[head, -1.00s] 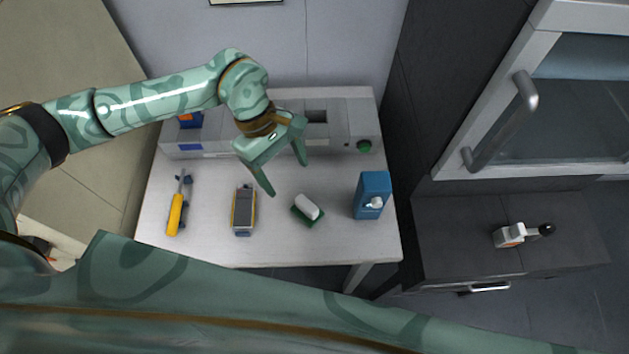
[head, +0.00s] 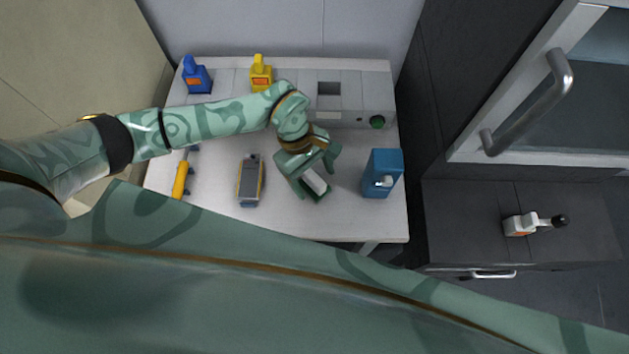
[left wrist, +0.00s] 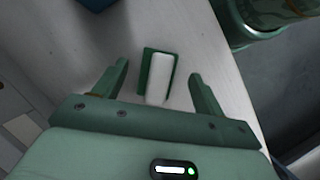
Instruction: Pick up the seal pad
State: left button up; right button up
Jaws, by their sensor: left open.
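The seal pad appears to be the white block (left wrist: 159,77) on a green base (left wrist: 144,70), lying on the white table. In the head view the white block (head: 315,183) shows between the fingers of my left gripper (head: 318,183), which partly hide it and its base. My left gripper also shows in the left wrist view (left wrist: 158,82). It is open, with one finger on each side of the pad and a gap to each. I cannot tell how high the fingertips are above the table. My right gripper is not in view.
A blue dispenser-like box (head: 382,173) stands right of the gripper. A grey and yellow device (head: 250,180) and a yellow-handled tool (head: 181,178) lie to the left. Blue (head: 195,75) and yellow (head: 261,72) holders and a grey unit (head: 350,105) stand at the back.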

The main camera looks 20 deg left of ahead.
pick_arm(q)
jog(key=x, duration=0.2)
jog(key=shift+d+f, duration=0.1)
jog(key=shift+f, duration=0.15)
jog(key=c, duration=1.1)
jog(key=shift+r, duration=0.1)
